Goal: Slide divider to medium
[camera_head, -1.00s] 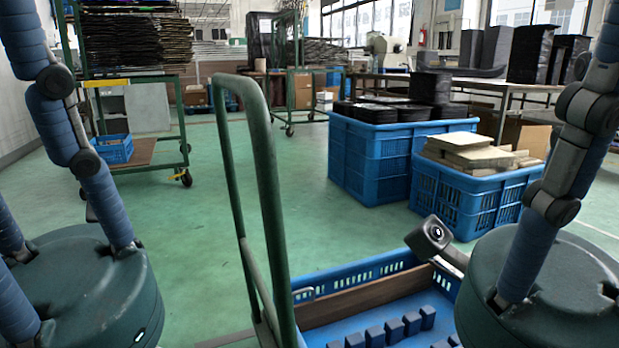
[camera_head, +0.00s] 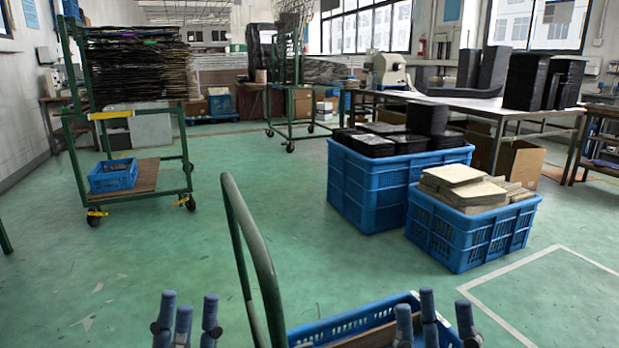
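The blue tray (camera_head: 345,325) shows only its far rim at the bottom edge of the head view. A brown panel, which looks like the divider (camera_head: 366,336), runs along just inside that rim. Most of it is hidden or cut off by the frame. My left gripper (camera_head: 196,318) is at the bottom, left of the tray and the cart handle, with its blue fingers pointing up, spread and empty. My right gripper (camera_head: 446,315) stands in front of the tray's right end, fingers up and apart, nothing seen between them. Both palms are out of frame.
A green cart handle (camera_head: 262,265) rises left of the tray, between my grippers. Two blue crates, one with black parts (camera_head: 365,185) and one with boards (camera_head: 455,235), stand on the floor beyond. A green rack (camera_head: 75,150) stands back left. The middle floor is clear.

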